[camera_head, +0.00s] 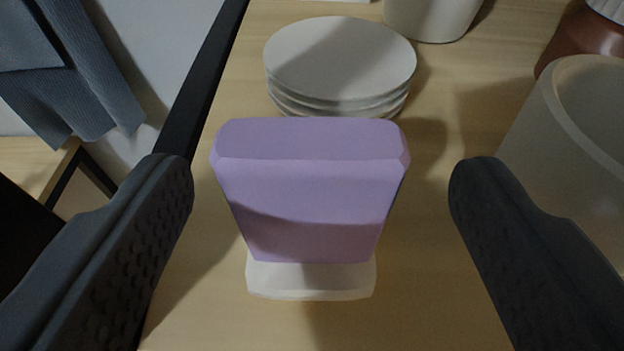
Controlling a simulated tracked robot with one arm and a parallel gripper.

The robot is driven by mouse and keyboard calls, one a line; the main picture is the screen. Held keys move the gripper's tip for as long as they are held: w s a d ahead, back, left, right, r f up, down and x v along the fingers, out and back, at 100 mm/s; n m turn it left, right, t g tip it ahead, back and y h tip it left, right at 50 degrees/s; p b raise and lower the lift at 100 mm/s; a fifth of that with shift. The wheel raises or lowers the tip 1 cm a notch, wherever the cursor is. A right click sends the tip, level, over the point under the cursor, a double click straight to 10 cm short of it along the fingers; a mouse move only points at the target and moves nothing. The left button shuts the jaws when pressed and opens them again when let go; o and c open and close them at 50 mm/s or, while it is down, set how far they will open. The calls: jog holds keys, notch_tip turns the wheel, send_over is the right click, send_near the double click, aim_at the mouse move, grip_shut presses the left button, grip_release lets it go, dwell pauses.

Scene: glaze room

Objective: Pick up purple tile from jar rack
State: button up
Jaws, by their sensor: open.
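The purple tile (308,190) stands upright in the middle of the view, with a white lower part (310,278) under it. It is on a light wooden surface (440,240), which I take to be the shelf of the jar rack. My gripper (320,185) is open, with one dark textured finger on each side of the tile. Both fingers show a gap to the tile and neither touches it. The tile's far side is hidden.
A stack of white plates (340,58) stands behind the tile. A translucent container (570,150) is close by the right finger. A white pot (432,15) and a brown jar (585,40) stand at the back. A black rail (208,80) edges the shelf; grey cloth (75,75) hangs left.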

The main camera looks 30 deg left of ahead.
aim_at(314, 201)
jog(key=shift+p+x, duration=0.65)
jog(key=shift+x, duration=1.7)
jog(key=shift+s+a+f, duration=0.1)
jog(key=shift+s, duration=0.05)
jog(key=c, duration=1.1)
